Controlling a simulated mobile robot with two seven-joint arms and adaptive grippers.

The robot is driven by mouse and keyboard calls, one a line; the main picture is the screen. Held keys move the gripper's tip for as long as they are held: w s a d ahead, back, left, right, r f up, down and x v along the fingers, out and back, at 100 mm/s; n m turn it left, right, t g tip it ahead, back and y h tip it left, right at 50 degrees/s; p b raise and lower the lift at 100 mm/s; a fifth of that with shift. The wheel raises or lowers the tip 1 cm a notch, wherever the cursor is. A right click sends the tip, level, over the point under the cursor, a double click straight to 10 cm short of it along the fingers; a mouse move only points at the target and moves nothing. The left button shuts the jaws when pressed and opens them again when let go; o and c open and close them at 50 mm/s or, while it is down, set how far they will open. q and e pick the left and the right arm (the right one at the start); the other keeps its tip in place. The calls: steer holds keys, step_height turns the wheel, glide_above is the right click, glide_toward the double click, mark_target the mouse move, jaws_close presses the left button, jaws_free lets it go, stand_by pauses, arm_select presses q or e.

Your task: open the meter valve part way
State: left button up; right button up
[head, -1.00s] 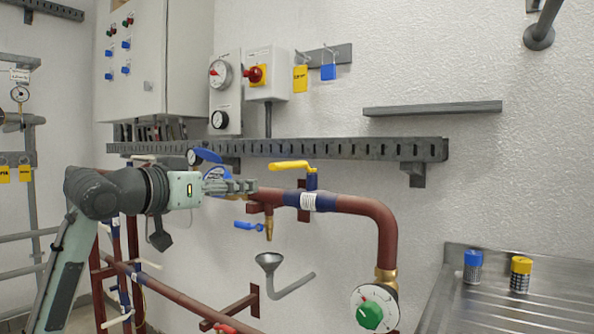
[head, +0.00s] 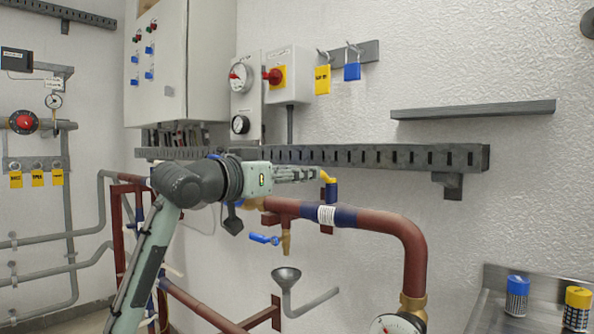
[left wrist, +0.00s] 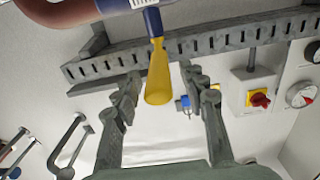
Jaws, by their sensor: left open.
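A yellow lever handle (head: 328,177) sits on a blue valve stem (head: 332,192) above the brown pipe (head: 385,222). In the head view most of the handle is hidden behind my left gripper (head: 308,174). In the left wrist view the yellow lever (left wrist: 157,78) points between the two open fingers of my left gripper (left wrist: 159,86), with a gap visible on both sides. I cannot tell whether a finger touches it. A round dial (head: 397,325) shows partly at the bottom edge. My right gripper is out of view.
A slotted grey rail (head: 400,157) runs along the wall behind the gripper. A blue-handled tap (head: 264,239) and a grey funnel (head: 286,275) are below the pipe. A red switch box (head: 290,75) and gauges (head: 240,78) are above. Blue (head: 517,290) and yellow (head: 577,305) capped containers stand right.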

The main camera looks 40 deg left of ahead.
arm_select(q)
steer(key=shift+w, duration=0.1)
jaws_close()
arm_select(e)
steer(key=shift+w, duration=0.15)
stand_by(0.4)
